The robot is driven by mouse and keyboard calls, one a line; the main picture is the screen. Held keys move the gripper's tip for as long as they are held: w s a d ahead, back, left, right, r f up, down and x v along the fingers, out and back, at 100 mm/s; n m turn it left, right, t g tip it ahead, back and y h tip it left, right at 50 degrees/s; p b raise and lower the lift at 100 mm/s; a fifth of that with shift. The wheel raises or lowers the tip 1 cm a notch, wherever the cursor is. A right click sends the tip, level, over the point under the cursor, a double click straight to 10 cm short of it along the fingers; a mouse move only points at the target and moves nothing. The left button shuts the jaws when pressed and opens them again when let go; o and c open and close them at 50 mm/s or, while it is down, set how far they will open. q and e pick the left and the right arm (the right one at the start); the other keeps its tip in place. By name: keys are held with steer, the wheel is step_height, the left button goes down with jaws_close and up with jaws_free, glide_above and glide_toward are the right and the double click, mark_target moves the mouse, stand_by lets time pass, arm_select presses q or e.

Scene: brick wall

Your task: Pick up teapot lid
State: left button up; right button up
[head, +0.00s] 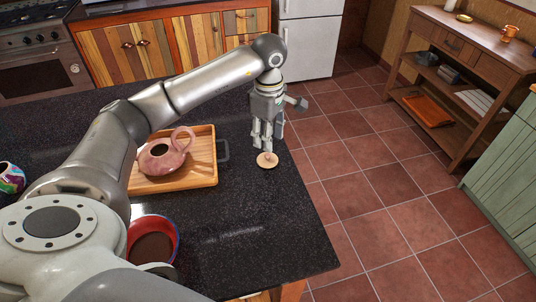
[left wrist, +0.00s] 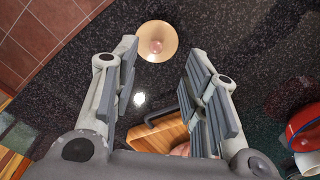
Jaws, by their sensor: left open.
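The teapot lid (head: 267,160) is a small round beige disc with a knob, lying on the dark counter near its right edge. In the left wrist view the lid (left wrist: 157,41) lies ahead of the fingertips, knob up. My left gripper (head: 264,142) points down just above and behind the lid. Its fingers (left wrist: 162,55) are spread, with nothing between them. The pink teapot (head: 164,157) stands without a lid on a wooden tray to the left. My right gripper is not in view.
The wooden tray (head: 204,172) with a dark handle (head: 223,150) is left of the lid. A red and blue bowl (head: 153,240) stands nearer, and a colourful cup (head: 11,177) at the far left. The counter (head: 270,225) in front of the lid is clear.

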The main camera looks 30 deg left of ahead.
mark_target(267, 154)
arm_select(q)
steer(key=shift+f, duration=0.9)
steer(key=f+p, duration=0.1)
steer(key=f, duration=0.1)
steer(key=f+p, duration=0.1)
steer(key=f, duration=0.1)
steer(key=shift+w+a+p, duration=0.15)
steer(key=shift+a+p, duration=0.1)
steer(key=shift+p, duration=0.1)
steer(key=shift+f, duration=0.75)
steer(key=shift+c, duration=2)
steer(key=c, duration=0.5)
jaws_close()
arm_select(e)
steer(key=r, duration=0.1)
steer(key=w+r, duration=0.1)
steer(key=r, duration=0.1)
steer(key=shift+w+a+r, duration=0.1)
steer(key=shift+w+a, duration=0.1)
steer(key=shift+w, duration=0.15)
